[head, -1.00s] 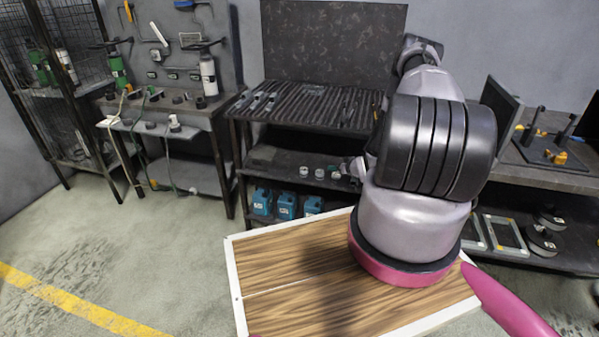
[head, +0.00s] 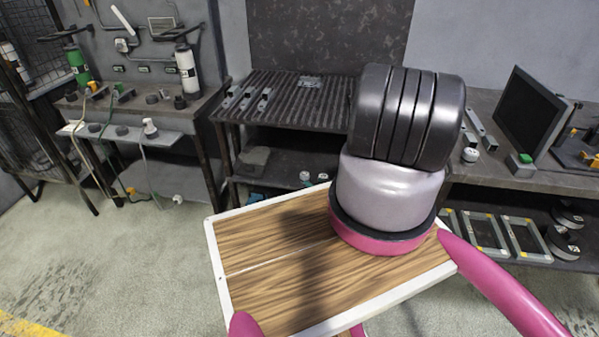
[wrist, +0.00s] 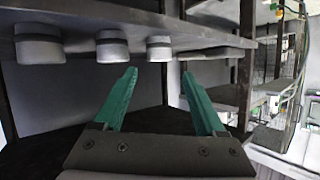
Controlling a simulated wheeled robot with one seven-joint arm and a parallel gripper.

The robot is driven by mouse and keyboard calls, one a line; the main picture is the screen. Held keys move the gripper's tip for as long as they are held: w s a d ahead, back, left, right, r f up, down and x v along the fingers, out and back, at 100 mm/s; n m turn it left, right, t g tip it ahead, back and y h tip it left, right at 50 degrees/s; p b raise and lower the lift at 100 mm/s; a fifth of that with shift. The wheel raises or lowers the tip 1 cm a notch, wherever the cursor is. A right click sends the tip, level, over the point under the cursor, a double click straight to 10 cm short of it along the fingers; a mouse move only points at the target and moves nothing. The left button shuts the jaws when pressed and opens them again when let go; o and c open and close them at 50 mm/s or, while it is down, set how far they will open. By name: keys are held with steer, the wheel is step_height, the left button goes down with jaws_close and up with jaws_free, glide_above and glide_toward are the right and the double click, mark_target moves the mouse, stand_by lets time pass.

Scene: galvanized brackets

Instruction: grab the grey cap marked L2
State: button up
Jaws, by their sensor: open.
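Three grey caps show in a row along a shelf (wrist: 200,14) in the wrist view: a left cap (wrist: 38,45), a middle cap (wrist: 112,46) and a right cap (wrist: 159,48). No marking is legible, so I cannot tell which is L2. My gripper (wrist: 159,74) is open and empty, its two green fingers apart. In the picture, the right cap is just above the gap between the fingertips; none is between them. In the head view, one pale cap (head: 304,176) shows on the lower shelf; my arm hides my gripper there.
A dark ribbed rack top (head: 300,105) is above the lower shelf. Dark uprights (wrist: 246,60) stand close right of the fingers in the wrist view. A bench with bottles (head: 187,72) is left; a monitor (head: 532,110) is right. Floor is clear at left.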

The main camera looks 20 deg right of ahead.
mark_target(306, 176)
steer(key=x, duration=0.5)
steer(key=shift+w+f, duration=0.1)
steer(key=shift+w, duration=0.15)
steer(key=x, duration=0.5)
steer(key=shift+w+d, duration=0.15)
steer(key=shift+w, duration=0.2)
jaws_close()
